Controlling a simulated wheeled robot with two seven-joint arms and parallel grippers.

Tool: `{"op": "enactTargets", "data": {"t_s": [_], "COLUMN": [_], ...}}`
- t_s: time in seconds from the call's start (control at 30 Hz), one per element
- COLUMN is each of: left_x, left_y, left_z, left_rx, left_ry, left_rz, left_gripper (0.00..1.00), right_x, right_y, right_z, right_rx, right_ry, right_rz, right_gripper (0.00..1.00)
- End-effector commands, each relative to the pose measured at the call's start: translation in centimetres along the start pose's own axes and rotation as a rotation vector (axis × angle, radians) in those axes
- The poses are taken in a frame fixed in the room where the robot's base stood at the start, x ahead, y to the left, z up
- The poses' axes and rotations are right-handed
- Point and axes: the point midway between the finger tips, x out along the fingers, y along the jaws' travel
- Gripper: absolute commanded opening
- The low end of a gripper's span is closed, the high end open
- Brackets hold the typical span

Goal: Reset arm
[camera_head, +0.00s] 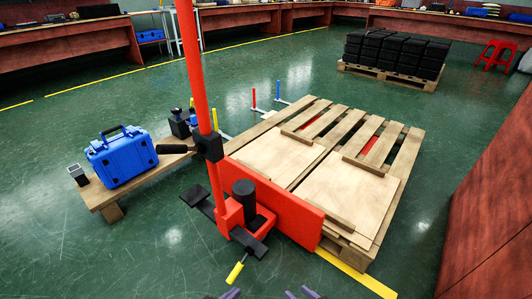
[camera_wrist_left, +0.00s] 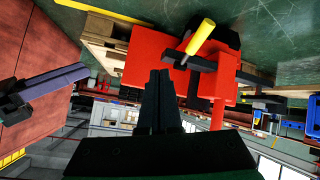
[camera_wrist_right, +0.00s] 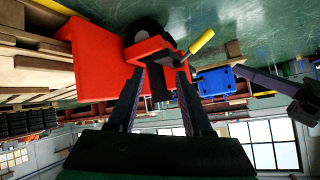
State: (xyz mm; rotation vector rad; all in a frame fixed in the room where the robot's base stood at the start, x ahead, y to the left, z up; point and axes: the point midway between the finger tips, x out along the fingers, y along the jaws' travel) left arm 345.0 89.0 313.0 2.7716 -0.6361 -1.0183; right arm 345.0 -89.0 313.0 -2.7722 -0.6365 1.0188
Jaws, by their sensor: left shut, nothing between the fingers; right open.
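My left gripper (camera_head: 230,293) shows only its tips at the bottom edge of the head view. In the left wrist view its fingers (camera_wrist_left: 160,75) are together with nothing between them. My right gripper (camera_head: 301,293) is just right of it at the same edge. In the right wrist view its fingers (camera_wrist_right: 160,76) are apart and empty. Both grippers are in front of a red pallet truck (camera_head: 232,213), which also shows beyond the fingers in the left wrist view (camera_wrist_left: 144,62) and right wrist view (camera_wrist_right: 95,62). No contact with it is visible.
A wooden pallet (camera_head: 400,157) with boards lies behind the truck. A blue case (camera_head: 122,160) stands on a low wooden bench (camera_head: 105,193) at left. A pallet with black crates (camera_head: 395,52) and a red stool (camera_head: 494,55) are farther back. Green floor (camera_head: 130,260) is clear at front left.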

Motion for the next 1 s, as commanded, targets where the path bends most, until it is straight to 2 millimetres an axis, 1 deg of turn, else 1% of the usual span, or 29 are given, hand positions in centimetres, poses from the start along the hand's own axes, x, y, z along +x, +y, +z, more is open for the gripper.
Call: {"op": "enactTargets", "data": {"t_s": [0.03,0.13,0.17,0.27,0.33,0.37,0.47,0.57,0.67,0.7,0.77,0.8,0.83,0.9,1.0], "left_x": [-1.0,-2.3,-2.7,-3.5,-4.4,-4.9,-7.2,-10.9,-15.6,-17.7,-20.9,-22.8,-24.1,-26.5,-28.0], "left_y": [1.7,4.3,4.2,2.5,1.4,0.9,-1.0,-2.9,-4.3,-4.7,-5.1,-5.2,-5.3,-5.2,-5.2], "left_z": [-1.1,-2.1,-2.4,-1.2,-0.3,0.2,1.5,3.0,4.4,4.9,5.6,6.1,6.5,7.3,8.3], "left_rx": [-0.021,-0.077,-0.073,-0.039,-0.019,-0.012,0.010,0.024,0.029,0.028,0.022,0.019,0.015,0.007,0.001], "left_ry": [0.050,0.182,0.175,0.068,-0.003,-0.036,-0.155,-0.294,-0.443,-0.502,-0.588,-0.641,-0.676,-0.741,-0.791], "left_rz": [0.027,0.071,0.061,0.004,-0.034,-0.050,-0.109,-0.170,-0.228,-0.247,-0.274,-0.287,-0.295,-0.308,-0.316], "left_gripper": [0.00,0.00,0.00,0.00,0.00,0.00,0.00,0.00,0.00,0.00,0.00,0.00,0.00,0.00,0.00], "right_x": [-1.0,-2.3,-2.7,-3.5,-4.4,-4.9,-7.2,-10.9,-15.6,-17.7,-20.9,-22.8,-24.1,-26.5,-28.0], "right_y": [-1.6,-4.3,-4.2,-2.6,-1.4,-0.9,1.0,2.8,4.3,4.7,5.1,5.2,5.2,5.2,5.2], "right_z": [-1.1,-2.1,-2.4,-1.2,-0.3,0.2,1.5,3.0,4.4,4.9,5.6,6.1,6.5,7.3,8.3], "right_rx": [0.021,0.077,0.074,0.039,0.019,0.012,-0.009,-0.024,-0.028,-0.027,-0.021,-0.017,-0.014,-0.006,0.000], "right_ry": [0.050,0.182,0.175,0.069,-0.002,-0.036,-0.154,-0.294,-0.443,-0.502,-0.588,-0.641,-0.676,-0.741,-0.791], "right_rz": [-0.026,-0.071,-0.061,-0.004,0.033,0.050,0.108,0.170,0.228,0.247,0.273,0.287,0.295,0.308,0.316], "right_gripper": [0.50,0.50,0.50,0.50,0.50,0.50,0.50,0.50,0.50,0.50,0.50,0.50,0.50,0.50,0.50]}}
